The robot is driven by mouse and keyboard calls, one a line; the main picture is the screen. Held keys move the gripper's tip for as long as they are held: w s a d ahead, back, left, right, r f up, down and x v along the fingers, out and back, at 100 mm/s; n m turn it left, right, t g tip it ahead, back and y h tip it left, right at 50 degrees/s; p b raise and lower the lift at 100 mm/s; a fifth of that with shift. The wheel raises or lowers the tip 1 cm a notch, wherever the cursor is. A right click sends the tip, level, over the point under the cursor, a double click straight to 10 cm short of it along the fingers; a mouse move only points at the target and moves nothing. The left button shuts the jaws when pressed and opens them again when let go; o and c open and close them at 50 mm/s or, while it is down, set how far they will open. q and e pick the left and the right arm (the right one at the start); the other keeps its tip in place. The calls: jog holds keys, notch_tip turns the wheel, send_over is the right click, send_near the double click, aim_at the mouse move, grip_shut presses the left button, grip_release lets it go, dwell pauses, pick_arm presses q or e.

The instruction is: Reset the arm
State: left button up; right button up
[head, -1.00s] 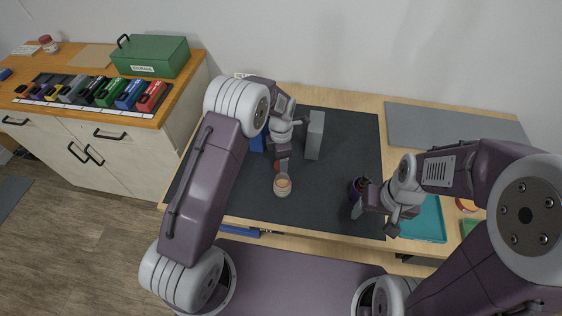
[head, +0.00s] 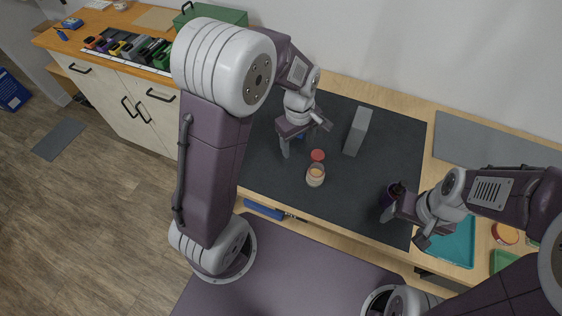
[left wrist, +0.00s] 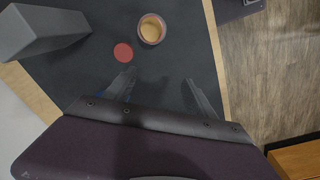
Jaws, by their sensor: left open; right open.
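My left gripper (head: 303,138) is open and empty above the dark mat (head: 270,180). Its two spread fingers also show in the left wrist view (left wrist: 160,84), with only mat between them. A small jar with tan contents (head: 315,175) stands on the mat, in front of the gripper and apart from it. A red disc (head: 317,155) lies beside the jar; both show in the left wrist view, the disc (left wrist: 123,52) and the jar (left wrist: 151,29).
A grey upright block (head: 357,132) stands right of my left gripper. A blue object, mostly hidden, is behind that gripper. A cabinet (head: 140,110) with coloured items and a green box (head: 215,14) stands at left.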

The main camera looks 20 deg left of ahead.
pick_arm(q)
jog(key=s+a+m+p, duration=0.1)
jog(key=s+a+m, duration=0.2)
jog(key=s+m, duration=0.7)
jog(key=shift+s+m+t, duration=0.3)
jog(key=shift+s+m, duration=0.1)
jog(key=shift+s, duration=0.25)
